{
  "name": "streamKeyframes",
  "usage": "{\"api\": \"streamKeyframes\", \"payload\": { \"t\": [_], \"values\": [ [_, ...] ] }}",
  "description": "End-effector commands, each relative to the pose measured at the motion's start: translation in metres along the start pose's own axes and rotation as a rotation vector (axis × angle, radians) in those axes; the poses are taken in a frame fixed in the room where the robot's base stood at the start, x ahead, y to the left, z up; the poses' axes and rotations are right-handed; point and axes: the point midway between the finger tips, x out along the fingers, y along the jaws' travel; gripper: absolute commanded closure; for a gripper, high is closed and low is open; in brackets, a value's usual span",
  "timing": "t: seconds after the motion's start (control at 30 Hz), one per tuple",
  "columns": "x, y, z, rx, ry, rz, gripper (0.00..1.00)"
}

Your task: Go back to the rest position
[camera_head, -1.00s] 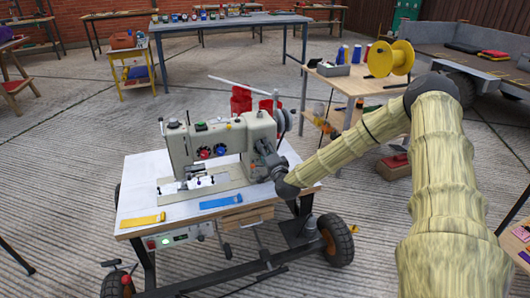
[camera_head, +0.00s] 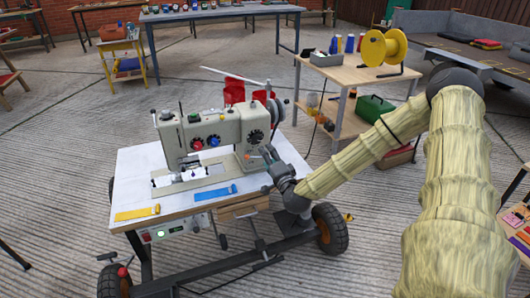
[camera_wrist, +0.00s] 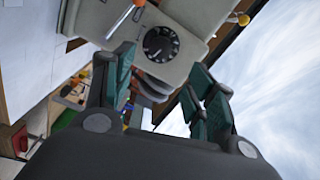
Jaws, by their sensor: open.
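My gripper (camera_head: 268,158) is at the right end of the grey sewing machine (camera_head: 208,135), just in front of its black dial (camera_head: 256,136). In the wrist view my gripper (camera_wrist: 162,82) has its two dark green fingers spread apart with nothing between them. The dial (camera_wrist: 160,44) and the machine's grey body (camera_wrist: 185,22) lie beyond the fingertips. A small orange-handled thing (camera_wrist: 125,20) shows near the dial. Whether a fingertip touches the machine I cannot tell.
The machine stands on a white-topped wheeled table (camera_head: 135,182) with a yellow strip (camera_head: 137,212) and a blue strip (camera_head: 216,193) in front. A wooden shelf table (camera_head: 345,78) with a yellow spool (camera_head: 388,48) stands behind my arm. Paved floor (camera_head: 60,150) is clear at left.

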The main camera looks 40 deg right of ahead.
Motion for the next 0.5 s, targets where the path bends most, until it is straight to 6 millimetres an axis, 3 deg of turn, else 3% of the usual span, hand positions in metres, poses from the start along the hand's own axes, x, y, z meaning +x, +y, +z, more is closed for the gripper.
{"api": "streamKeyframes", "payload": {
  "t": [0.2, 0.5],
  "values": [
    [-0.0102, 0.0002, -0.0004, 0.000, 0.001, 0.000, 0.44],
    [-0.0104, 0.0003, -0.0002, 0.000, 0.001, 0.000, 0.44]
  ]
}}
